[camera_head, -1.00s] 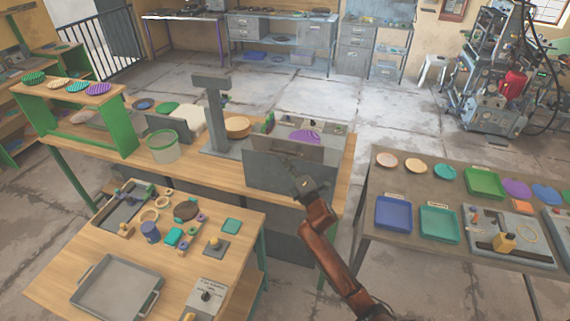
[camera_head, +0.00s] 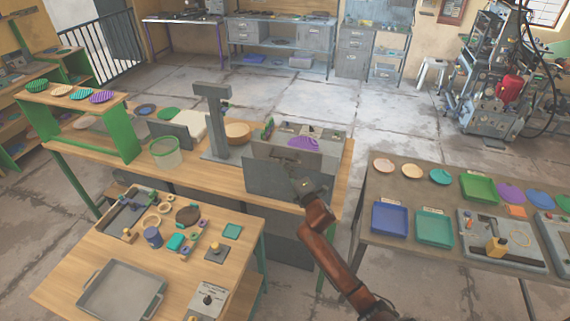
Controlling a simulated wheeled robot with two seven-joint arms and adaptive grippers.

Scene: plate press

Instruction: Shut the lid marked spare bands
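A grey box (camera_head: 262,181) stands at the right end of the wooden bench, with purple discs (camera_head: 303,143) in its open top. A grey panel (camera_head: 288,157) leans at its near side, tilted and raised; it may be the lid, but I can read no marking on it. My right gripper (camera_head: 303,184) is at the front of the box, just below this panel. It looks close to or touching the box front; I cannot tell which. Its fingers are too small and dark to tell open from shut. My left gripper is not in view.
A grey post (camera_head: 215,125) stands left of the box, near a wooden bowl (camera_head: 237,131) and a green-rimmed bucket (camera_head: 165,153). A lower table (camera_head: 75,270) with a grey tray (camera_head: 122,290) is in front. A table with coloured trays (camera_head: 390,219) stands right.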

